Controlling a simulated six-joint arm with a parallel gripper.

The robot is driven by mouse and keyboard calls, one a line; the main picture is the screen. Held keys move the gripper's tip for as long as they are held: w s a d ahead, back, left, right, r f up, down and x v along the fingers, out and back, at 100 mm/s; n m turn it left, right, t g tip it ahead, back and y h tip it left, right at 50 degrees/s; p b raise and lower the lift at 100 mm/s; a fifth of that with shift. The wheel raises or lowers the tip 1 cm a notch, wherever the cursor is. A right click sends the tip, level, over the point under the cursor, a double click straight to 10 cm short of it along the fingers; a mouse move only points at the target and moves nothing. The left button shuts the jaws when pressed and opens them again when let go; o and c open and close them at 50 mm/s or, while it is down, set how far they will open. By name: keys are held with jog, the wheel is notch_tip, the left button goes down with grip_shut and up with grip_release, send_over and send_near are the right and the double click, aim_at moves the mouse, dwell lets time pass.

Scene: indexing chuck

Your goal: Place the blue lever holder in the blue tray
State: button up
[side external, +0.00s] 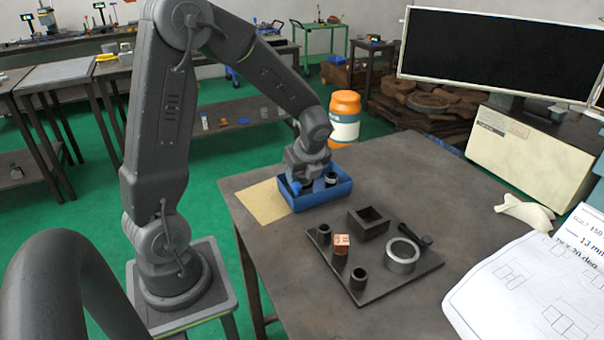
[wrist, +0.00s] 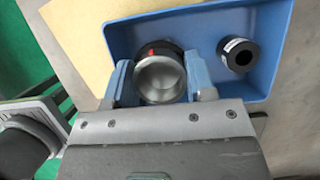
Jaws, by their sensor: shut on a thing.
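The blue tray (side external: 322,197) stands at the table's far left corner; it also shows in the wrist view (wrist: 262,88). My gripper (wrist: 161,80) is inside the tray's outline, pointing down. Its two fingers are shut on a round dark holder (wrist: 159,76) with a silver, cup-like inside and a small red mark on its rim. I see no blue lever on it; the fingers may hide part. I cannot tell whether it touches the tray floor. In the side view my gripper (side external: 308,172) hides most of it.
A black cylinder with a hole and a pale band (wrist: 237,54) lies in the tray, right of the held holder. A tan sheet (side external: 264,201) lies beside the tray. A dark plate (side external: 392,287) with several parts is nearer the camera. A monitor (side external: 500,52) stands behind.

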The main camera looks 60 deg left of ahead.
jog(key=shift+f, duration=0.15)
jog(key=o, duration=0.9)
jog(key=shift+o, duration=0.2)
jog(key=v, duration=1.1)
jog(key=s+d+r+n+t+h, duration=0.2)
jog(key=s+d+n, duration=0.4)
jog(key=n, duration=0.3)
jog(key=s+d+r+n+t+h, duration=0.2)
jog(key=s+d+r+n+t, duration=0.1)
jog(key=s+d+n, duration=0.4)
jog(key=shift+d+n+t, duration=0.3)
jog(key=shift+d+n, duration=0.4)
jog(key=shift+n, duration=0.3)
